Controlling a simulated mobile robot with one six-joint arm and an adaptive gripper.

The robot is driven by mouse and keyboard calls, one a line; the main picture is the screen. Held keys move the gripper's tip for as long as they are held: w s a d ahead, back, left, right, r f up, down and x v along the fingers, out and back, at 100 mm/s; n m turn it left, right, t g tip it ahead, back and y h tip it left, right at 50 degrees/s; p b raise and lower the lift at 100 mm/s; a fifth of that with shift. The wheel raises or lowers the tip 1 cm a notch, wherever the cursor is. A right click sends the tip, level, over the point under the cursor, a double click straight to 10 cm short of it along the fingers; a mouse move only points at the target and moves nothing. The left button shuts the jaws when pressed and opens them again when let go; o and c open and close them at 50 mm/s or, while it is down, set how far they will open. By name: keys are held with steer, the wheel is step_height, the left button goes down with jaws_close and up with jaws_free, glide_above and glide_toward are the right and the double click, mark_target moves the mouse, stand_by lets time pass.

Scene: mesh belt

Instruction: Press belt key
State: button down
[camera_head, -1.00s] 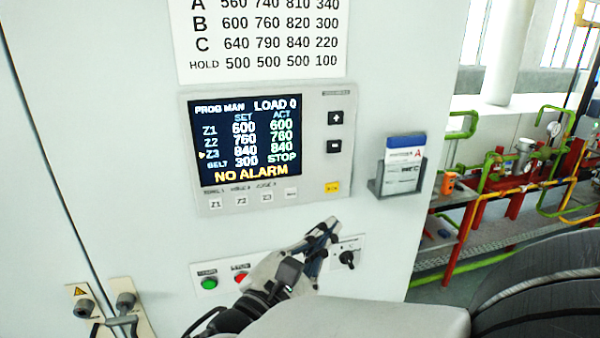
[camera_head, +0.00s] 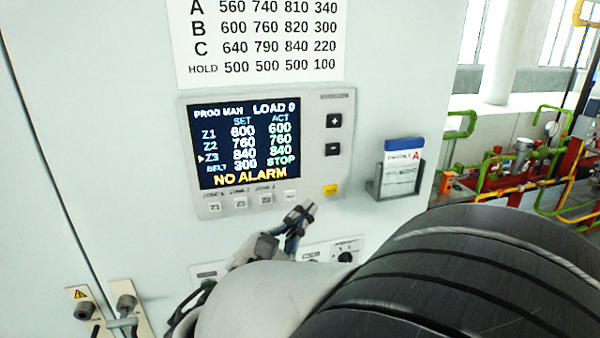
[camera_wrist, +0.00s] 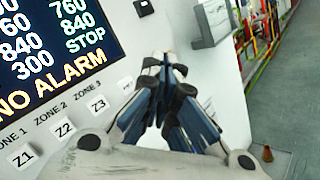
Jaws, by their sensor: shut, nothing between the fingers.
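The belt key (camera_head: 291,197) is the small white key at the right end of the row below the display, beside the Z3 key (camera_head: 266,198). In the wrist view the belt key (camera_wrist: 125,84) is partly seen just left of my fingers, its label unreadable. My gripper (camera_head: 303,211) is shut and empty. In the head view its tips appear just below and right of the belt key. In the wrist view my gripper (camera_wrist: 170,75) points toward the panel; I cannot tell whether it touches it. The display (camera_head: 246,142) reads BELT 300 STOP, NO ALARM, with the marker at Z3.
The Z1 (camera_head: 214,207) and Z2 (camera_head: 240,202) keys lie left. A yellow key (camera_head: 330,190) is close on the right, with plus (camera_head: 334,120) and minus (camera_head: 333,149) keys above. A card holder (camera_head: 400,180) sticks out right. A rotary switch (camera_head: 345,256) is below.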

mark_target(294, 206)
steer(key=shift+w+a, duration=0.3)
steer(key=shift+w, duration=0.7)
steer(key=shift+w+a, duration=0.25)
steer(key=shift+w, duration=0.7)
steer(key=shift+w+a, duration=0.1)
steer(key=shift+w, duration=0.3)
steer(key=shift+w+a, duration=0.1)
steer(key=shift+w, duration=0.25)
stand_by(0.5)
steer(key=shift+s, duration=0.2)
steer(key=shift+s+d+b, duration=0.25)
steer(key=shift+s+b, duration=0.1)
steer(key=shift+s, duration=0.25)
steer(key=shift+s+d+b, duration=0.15)
steer(key=shift+s+d, duration=0.05)
steer(key=shift+s, duration=0.6)
steer(key=shift+s+d+b, duration=0.2)
steer(key=shift+s+d, duration=0.05)
steer(key=shift+s, duration=0.55)
steer(key=shift+s+d+b, duration=0.15)
steer(key=shift+s+d, duration=0.05)
steer(key=shift+s, duration=0.6)
